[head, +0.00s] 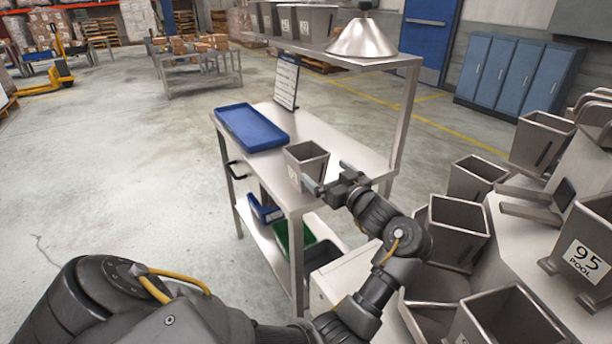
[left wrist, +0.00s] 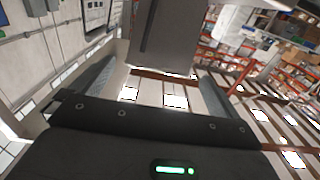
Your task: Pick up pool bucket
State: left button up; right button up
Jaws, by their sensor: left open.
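A grey tapered metal bucket (head: 308,162) stands upright on the steel table (head: 345,140), with a pale label on its front that is partly hidden by a finger. My left gripper (head: 331,176) is open at the bucket's near right side, its fingers pointing toward it. In the left wrist view the bucket's grey wall (left wrist: 185,38) shows just beyond the open fingers (left wrist: 155,85), roughly between them. I see no grip on it, and cannot tell whether a finger touches it. Another grey bucket (head: 592,240), labelled "95 POOL", is mounted on the machine at right.
A blue tray (head: 252,126) and a sign stand (head: 286,80) are on the table. A shelf above holds more buckets and a metal cone (head: 360,40). Several grey weigher buckets (head: 458,228) crowd the right side. The floor at left is open.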

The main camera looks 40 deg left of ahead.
aim_at(316, 163)
pick_arm(q)
jog(key=shift+a, duration=0.1)
jog(key=shift+x, duration=3)
jog(key=x, duration=0.4)
jog(key=shift+w+a+p, duration=0.1)
jog(key=shift+a+p, duration=0.25)
pick_arm(e)
jog(key=shift+s+d+f, duration=0.15)
jog(key=shift+s+d, duration=0.05)
jog(key=shift+s, duration=0.25)
jog(key=shift+s+d+f, duration=0.15)
jog(key=shift+s, duration=0.3)
jog(key=shift+w, duration=0.1)
pick_arm(q)
jog(key=c, duration=0.9)
pick_arm(e)
jog(key=shift+w, duration=0.25)
